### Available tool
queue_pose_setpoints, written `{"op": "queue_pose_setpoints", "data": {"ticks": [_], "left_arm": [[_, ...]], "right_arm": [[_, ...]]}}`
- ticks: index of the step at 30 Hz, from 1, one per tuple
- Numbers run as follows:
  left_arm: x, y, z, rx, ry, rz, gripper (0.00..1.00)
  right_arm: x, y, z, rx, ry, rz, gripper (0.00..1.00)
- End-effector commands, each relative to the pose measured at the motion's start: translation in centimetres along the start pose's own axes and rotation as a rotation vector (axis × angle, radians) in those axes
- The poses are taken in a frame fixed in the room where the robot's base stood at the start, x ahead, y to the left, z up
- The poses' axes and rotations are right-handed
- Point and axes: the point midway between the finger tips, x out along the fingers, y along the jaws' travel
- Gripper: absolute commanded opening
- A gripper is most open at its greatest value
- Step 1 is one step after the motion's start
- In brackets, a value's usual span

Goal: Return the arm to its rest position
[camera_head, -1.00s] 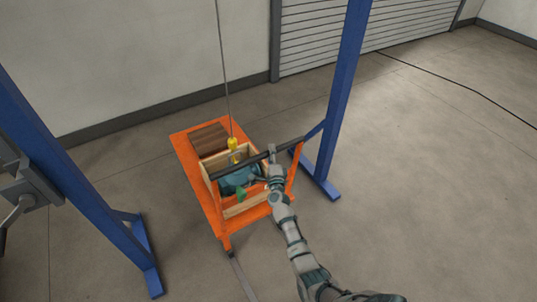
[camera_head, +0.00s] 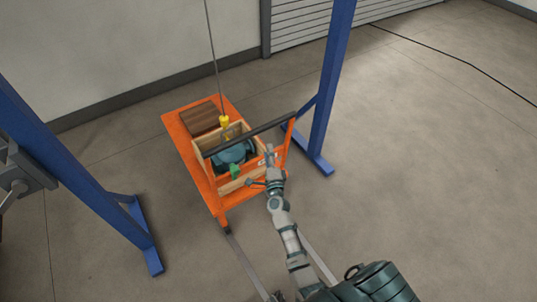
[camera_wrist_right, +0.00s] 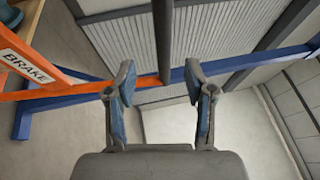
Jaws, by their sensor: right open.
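My right arm comes up from the bottom of the head view. Its gripper (camera_head: 270,152) is beside the right end of the orange cart's dark handle bar (camera_head: 250,134), close to the orange upright. In the right wrist view the two fingers of the right gripper (camera_wrist_right: 161,85) are spread, with nothing held between them. The dark bar (camera_wrist_right: 163,40) shows beyond the fingers, apart from them. My left gripper is in neither view.
The orange cart (camera_head: 184,143) carries a wooden crate (camera_head: 240,183) with a teal pump (camera_head: 232,153), and a brown block (camera_head: 200,118). A yellow hook (camera_head: 224,121) hangs over the crate. Blue gantry legs (camera_head: 325,95) stand on both sides. A BRAKE label (camera_wrist_right: 27,68) shows.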

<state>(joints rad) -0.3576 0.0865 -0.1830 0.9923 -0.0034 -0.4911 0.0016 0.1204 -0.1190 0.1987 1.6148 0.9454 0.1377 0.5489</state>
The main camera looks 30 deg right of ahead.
Motion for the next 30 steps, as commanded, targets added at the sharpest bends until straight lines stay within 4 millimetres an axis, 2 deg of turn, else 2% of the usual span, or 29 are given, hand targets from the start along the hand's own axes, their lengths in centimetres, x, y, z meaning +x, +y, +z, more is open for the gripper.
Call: {"op": "queue_pose_setpoints", "data": {"ticks": [17, 20, 23, 26, 27, 29, 30], "left_arm": [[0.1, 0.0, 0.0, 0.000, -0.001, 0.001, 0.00], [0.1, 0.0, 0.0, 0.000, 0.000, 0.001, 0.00], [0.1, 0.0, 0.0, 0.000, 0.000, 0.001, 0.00], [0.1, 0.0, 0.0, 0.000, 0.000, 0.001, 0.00], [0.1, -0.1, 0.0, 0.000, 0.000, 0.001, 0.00], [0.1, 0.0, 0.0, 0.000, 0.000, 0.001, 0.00], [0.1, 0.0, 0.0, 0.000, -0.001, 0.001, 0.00]], "right_arm": [[-0.5, 0.0, 0.1, 0.000, -0.001, 0.000, 0.54], [-0.9, 1.2, 0.5, -0.033, -0.021, 0.025, 0.54], [-2.6, 5.0, 1.7, -0.147, -0.089, 0.102, 0.54], [-5.9, 11.1, 3.3, -0.331, -0.212, 0.223, 0.54], [-7.8, 13.9, 3.8, -0.412, -0.271, 0.277, 0.54], [-10.9, 18.0, 4.4, -0.535, -0.366, 0.357, 0.54], [-13.2, 20.6, 4.6, -0.612, -0.431, 0.407, 0.54]]}}
